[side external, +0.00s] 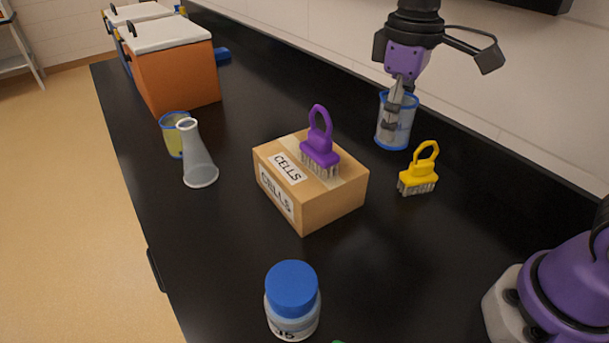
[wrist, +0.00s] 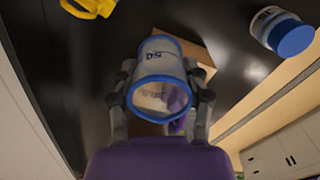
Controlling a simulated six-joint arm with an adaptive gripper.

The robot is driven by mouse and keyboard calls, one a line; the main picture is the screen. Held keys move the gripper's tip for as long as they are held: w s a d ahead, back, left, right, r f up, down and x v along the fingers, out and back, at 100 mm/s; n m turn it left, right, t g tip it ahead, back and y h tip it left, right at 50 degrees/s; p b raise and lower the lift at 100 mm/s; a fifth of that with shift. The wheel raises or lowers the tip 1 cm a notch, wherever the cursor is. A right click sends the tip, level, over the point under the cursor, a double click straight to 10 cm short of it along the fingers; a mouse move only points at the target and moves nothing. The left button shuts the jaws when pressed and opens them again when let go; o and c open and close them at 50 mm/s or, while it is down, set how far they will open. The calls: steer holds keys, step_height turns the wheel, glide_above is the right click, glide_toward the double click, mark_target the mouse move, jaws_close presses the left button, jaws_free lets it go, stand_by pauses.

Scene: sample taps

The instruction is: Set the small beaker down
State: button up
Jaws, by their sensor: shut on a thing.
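The small beaker (side external: 401,125) is clear with blue bands at its rim and base. My gripper (side external: 391,112) is shut on it in the side view, at the back right of the black bench near the wall. In the wrist view the beaker (wrist: 160,78) sits between my two fingers (wrist: 160,96), its marked side showing. It looks upright in the side view. I cannot tell whether its base touches the bench.
A yellow brush (side external: 418,176) stands close in front of the beaker. A cardboard box (side external: 320,205) carries a purple brush (side external: 320,150). A flask (side external: 197,160), a yellowish beaker (side external: 172,138), a blue-capped jar (side external: 292,300) and orange containers (side external: 178,80) stand around. Bench (side external: 420,260) is clear at front right.

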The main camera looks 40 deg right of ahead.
steer(key=d+m, duration=0.3)
steer(key=m, duration=0.1)
steer(key=shift+d+f, duration=0.15)
steer(key=shift+d, duration=0.25)
steer(key=shift+a, duration=0.1)
steer(key=s+a+f, duration=0.2)
steer(key=s+a, duration=0.3)
steer(key=a, duration=0.3)
steer(key=s+a+f, duration=0.3)
steer(key=s+a, duration=0.2)
steer(key=a, duration=0.3)
steer(key=shift+s+a, duration=0.4)
steer(key=w+d+f, duration=0.4)
steer(key=w, duration=0.1)
steer(key=w+d+f, duration=0.2)
steer(key=w, duration=0.1)
steer(key=shift+w+d+f, duration=0.2)
steer(key=shift+d+f, duration=0.15)
steer(key=shift+d, duration=0.05)
steer(key=shift+w+d+f, duration=0.1)
steer(key=shift+w+f, duration=0.05)
steer(key=shift+f, duration=1.95)
steer(key=shift+f, duration=0.15)
